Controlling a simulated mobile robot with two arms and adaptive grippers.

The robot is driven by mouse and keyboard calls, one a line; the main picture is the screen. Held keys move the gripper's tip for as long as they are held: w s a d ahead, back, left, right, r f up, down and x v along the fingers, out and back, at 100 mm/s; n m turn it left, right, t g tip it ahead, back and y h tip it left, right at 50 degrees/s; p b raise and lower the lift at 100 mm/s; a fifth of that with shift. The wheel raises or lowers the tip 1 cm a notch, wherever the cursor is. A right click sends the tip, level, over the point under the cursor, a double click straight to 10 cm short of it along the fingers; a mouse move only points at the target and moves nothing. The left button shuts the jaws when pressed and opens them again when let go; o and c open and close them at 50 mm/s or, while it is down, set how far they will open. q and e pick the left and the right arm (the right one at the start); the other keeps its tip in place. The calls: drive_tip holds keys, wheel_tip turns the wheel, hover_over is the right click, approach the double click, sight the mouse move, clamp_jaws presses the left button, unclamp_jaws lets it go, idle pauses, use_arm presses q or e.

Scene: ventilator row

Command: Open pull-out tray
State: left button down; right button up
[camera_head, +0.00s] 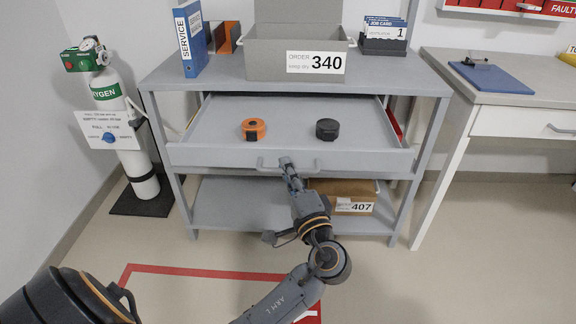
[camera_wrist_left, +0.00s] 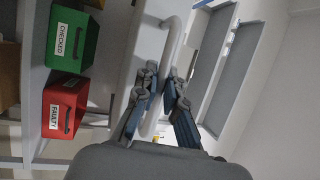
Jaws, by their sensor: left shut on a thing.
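The grey pull-out tray (camera_head: 286,112) sticks out from under the bench top, pulled well open. An orange round item (camera_head: 253,129) and a dark round item (camera_head: 327,129) lie in it, apart from each other. My left gripper (camera_head: 286,162) is at the bar handle (camera_head: 270,166) on the tray's front. In the left wrist view the fingers of my left gripper (camera_wrist_left: 163,92) are shut around the pale handle (camera_wrist_left: 168,45). My right gripper is not in view.
A grey bin marked 340 (camera_head: 265,54), a blue service binder (camera_head: 189,38) and a card holder (camera_head: 383,45) stand on the bench top. A box marked 407 (camera_head: 345,206) sits on the lower shelf. An oxygen cylinder (camera_head: 125,140) stands at left. The floor in front is clear.

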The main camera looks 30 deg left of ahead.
use_arm(q)
drive_tip(key=c, duration=1.4)
unclamp_jaws()
drive_tip(key=v, duration=1.2)
drive_tip(key=shift+s+f, duration=0.1)
